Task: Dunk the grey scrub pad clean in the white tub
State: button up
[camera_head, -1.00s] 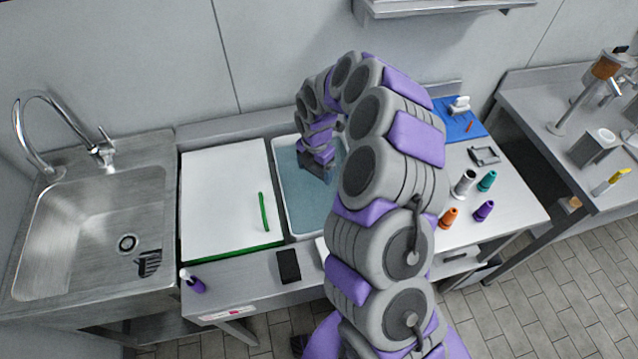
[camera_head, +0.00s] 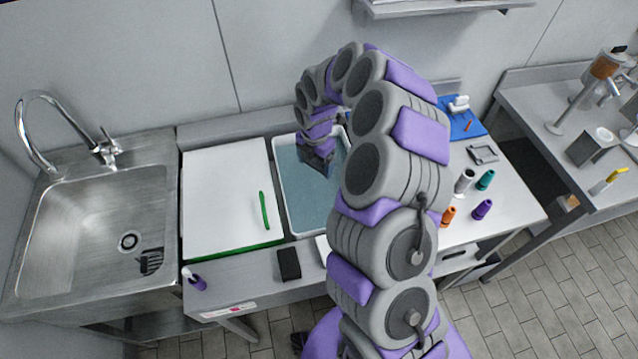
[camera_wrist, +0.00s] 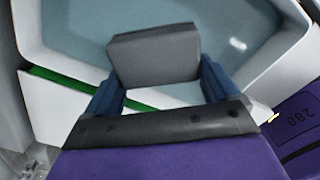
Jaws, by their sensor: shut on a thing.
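The white tub (camera_head: 281,190) holds bluish water and stands on the counter to the right of the white cutting board. My gripper (camera_head: 320,162) is over the tub, pointing down. In the wrist view my gripper (camera_wrist: 160,84) is shut on the grey scrub pad (camera_wrist: 153,58), with a blue finger on each side of it. The pad is in front of the tub's water (camera_wrist: 80,30) in that view; whether it touches the water I cannot tell. In the head view the pad is mostly hidden by the gripper.
A white cutting board (camera_head: 220,200) with a green marker (camera_head: 264,210) lies left of the tub. A steel sink (camera_head: 95,230) is at far left. A dark block (camera_head: 289,263) lies at the front edge.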

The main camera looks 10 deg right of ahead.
aim_at(315, 162)
jog(key=shift+r, duration=0.1)
dwell(0.4)
jog(key=shift+r+p, duration=1.15)
jog(key=shift+r, duration=0.8)
jog(key=m, duration=0.2)
jog(key=r+m, duration=0.1)
jog(key=m, duration=0.3)
jog(key=shift+s+r+m, duration=0.25)
jog(key=shift+m, duration=0.05)
jog(key=r+m, duration=0.1)
jog(key=m, duration=0.5)
jog(key=s+r+m+b, duration=0.1)
jog(key=r+m, duration=0.1)
jog(key=m, duration=0.4)
jog(key=s+r+m, duration=0.1)
jog(key=m, duration=0.6)
jog(key=shift+d+r, duration=0.15)
